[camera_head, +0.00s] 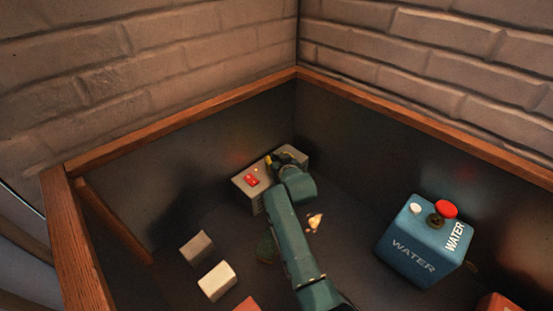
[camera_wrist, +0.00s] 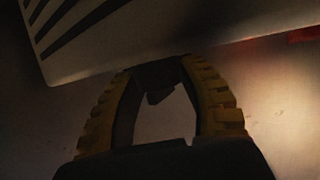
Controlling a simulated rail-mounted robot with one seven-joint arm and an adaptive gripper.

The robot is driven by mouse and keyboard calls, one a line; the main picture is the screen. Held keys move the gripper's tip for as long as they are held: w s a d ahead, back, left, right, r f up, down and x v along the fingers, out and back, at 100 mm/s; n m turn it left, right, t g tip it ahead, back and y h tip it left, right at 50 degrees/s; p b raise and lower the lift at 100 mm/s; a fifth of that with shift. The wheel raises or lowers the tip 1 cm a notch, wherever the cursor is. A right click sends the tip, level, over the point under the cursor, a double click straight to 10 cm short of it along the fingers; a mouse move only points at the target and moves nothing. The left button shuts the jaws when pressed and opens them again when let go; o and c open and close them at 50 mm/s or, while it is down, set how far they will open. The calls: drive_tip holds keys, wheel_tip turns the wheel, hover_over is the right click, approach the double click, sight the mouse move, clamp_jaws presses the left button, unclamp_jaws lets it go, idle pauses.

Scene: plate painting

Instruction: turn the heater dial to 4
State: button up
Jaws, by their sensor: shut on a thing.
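The heater, a pale grey box (camera_head: 242,193) with a red switch (camera_head: 251,180) on top, stands near the back corner of the enclosure. My gripper (camera_head: 269,160) is over its top, and my arm hides much of the box's right part. In the wrist view the yellow ribbed fingers of my gripper (camera_wrist: 162,68) come together around a small dark piece, apparently the dial (camera_wrist: 157,82). The pale box with dark slots (camera_wrist: 110,40) lies just beyond the fingertips. The dial's numbers and pointer cannot be read in either view.
A blue water box (camera_head: 405,262) with a red knob stands at the right. Two pale blocks (camera_head: 216,282) (camera_head: 197,248) lie at the lower left, with an orange thing (camera_head: 247,304) at the front edge. A small pale thing (camera_head: 314,222) lies beside my arm. Wooden-railed walls enclose the space.

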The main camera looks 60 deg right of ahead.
drive_tip(key=f+m+g+h+b, duration=0.1)
drive_tip(key=b, duration=0.1)
drive_tip(key=shift+f+b, duration=0.1)
drive_tip(key=shift+b, duration=0.3)
drive_tip(key=shift+m+g+h+b, duration=0.3)
drive_tip(key=shift+m+g+b, duration=0.2)
drive_tip(key=shift+g+b, duration=0.15)
drive_tip(key=shift+r+m+g+h+b, duration=0.4)
drive_tip(key=shift+m+g+h, duration=0.1)
drive_tip(key=shift+m+g, duration=0.3)
drive_tip(key=o, duration=1.2)
drive_tip(key=shift+r, duration=0.15)
